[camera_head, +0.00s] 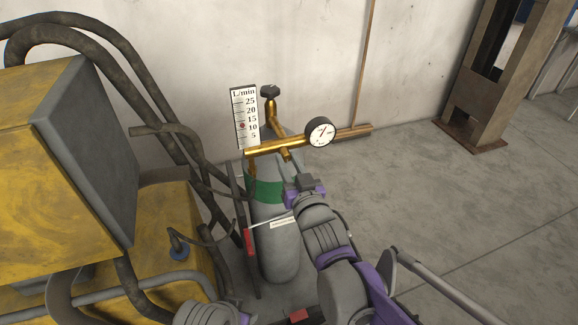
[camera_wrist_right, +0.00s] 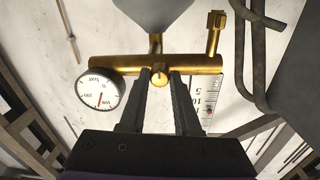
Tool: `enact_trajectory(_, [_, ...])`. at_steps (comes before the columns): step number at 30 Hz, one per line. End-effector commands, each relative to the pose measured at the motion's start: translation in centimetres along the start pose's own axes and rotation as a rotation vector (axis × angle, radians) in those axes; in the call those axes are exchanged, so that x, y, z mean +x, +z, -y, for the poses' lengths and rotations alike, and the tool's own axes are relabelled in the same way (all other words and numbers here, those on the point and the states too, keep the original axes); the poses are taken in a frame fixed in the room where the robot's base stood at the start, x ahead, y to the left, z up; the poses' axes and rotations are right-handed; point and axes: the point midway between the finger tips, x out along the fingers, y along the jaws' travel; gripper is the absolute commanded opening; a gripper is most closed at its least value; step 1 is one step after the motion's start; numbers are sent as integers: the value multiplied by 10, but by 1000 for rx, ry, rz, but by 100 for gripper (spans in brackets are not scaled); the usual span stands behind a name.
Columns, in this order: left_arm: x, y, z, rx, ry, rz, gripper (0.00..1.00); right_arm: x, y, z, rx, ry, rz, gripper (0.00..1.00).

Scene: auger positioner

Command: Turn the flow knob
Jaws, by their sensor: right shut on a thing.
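The brass flow regulator (camera_head: 262,149) is a horizontal bar on top of the grey gas cylinder (camera_head: 281,250) with its green band. A small brass knob (camera_wrist_right: 160,76) sticks out from the middle of the bar. My right gripper (camera_head: 284,160) reaches it from the front; in the right wrist view its two dark fingers (camera_wrist_right: 160,86) are shut on the knob. The L/min flow scale (camera_head: 246,104) stands at the bar's left end, its red ball a little above 10. Of my left arm only a wrist part shows at the bottom edge; its fingers are out of sight.
A round gauge (camera_head: 320,131) sits at the bar's right end. A black valve handle (camera_head: 270,91) is above the bar. A yellow machine (camera_head: 60,160) with dark hoses stands close on the left. The floor (camera_head: 450,200) to the right is clear up to a rusty post (camera_head: 480,110).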

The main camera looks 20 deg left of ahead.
Motion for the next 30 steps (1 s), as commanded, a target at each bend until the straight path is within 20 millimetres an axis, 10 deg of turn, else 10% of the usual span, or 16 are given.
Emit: enact_trajectory(30, [101, 40, 0, 0, 0, 37, 50, 0, 3, -1, 916, 6, 32, 0])
